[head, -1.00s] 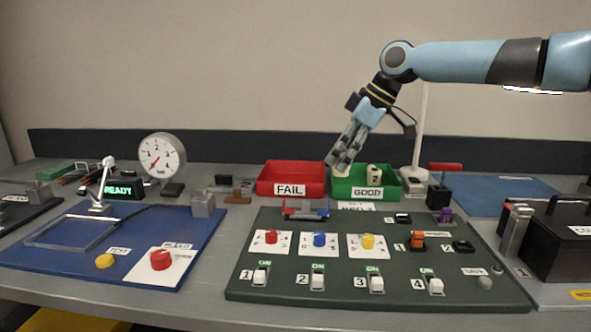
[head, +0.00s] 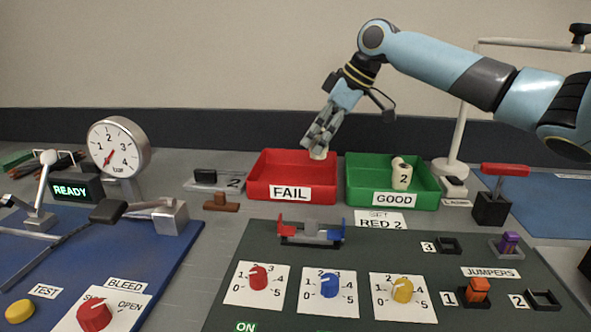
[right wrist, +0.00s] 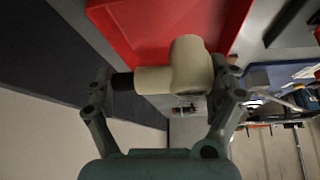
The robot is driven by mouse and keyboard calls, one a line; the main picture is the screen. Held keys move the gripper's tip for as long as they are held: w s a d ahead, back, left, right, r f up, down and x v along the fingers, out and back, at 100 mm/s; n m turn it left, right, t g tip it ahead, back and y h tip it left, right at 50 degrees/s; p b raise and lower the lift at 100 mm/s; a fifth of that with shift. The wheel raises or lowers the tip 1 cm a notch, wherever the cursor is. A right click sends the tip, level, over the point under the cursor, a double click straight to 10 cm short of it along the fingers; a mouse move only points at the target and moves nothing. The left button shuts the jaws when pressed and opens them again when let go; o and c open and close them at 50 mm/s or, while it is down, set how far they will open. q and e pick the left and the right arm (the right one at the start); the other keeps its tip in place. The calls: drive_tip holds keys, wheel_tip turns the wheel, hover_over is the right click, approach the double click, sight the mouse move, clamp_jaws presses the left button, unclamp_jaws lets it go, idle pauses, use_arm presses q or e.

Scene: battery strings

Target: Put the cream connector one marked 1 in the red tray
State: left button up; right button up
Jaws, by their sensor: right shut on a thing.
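My right gripper (head: 318,143) is shut on a cream connector (head: 319,154), a T-shaped piece that shows clearly between the fingers in the right wrist view (right wrist: 187,65). No number can be read on it. It is held above the back right part of the red tray (head: 327,193), which has a FAIL label. The red tray also shows behind the connector in the right wrist view (right wrist: 150,25). Another cream connector, marked 2 (head: 402,174), stands in the green GOOD tray (head: 432,195). My left gripper is not in view.
The green tray is just right of the red one. A dark panel (head: 300,240) with knobs and jumpers lies in front. A gauge (head: 118,147) and blue board (head: 160,245) are at left. A white stand (head: 456,150) rises at right.

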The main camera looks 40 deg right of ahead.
sight(322, 132)
drive_tip(key=w+a+f, duration=0.3)
drive_tip(key=a, duration=0.1)
drive_tip(key=shift+f, duration=2)
drive_tip(key=shift+f, duration=0.1)
drive_tip(key=o, duration=1)
drive_tip(key=p+v, duration=0.1)
drive_tip(key=v, duration=1)
drive_tip(key=shift+s+r, duration=0.25)
drive_tip(key=shift+r, duration=0.35)
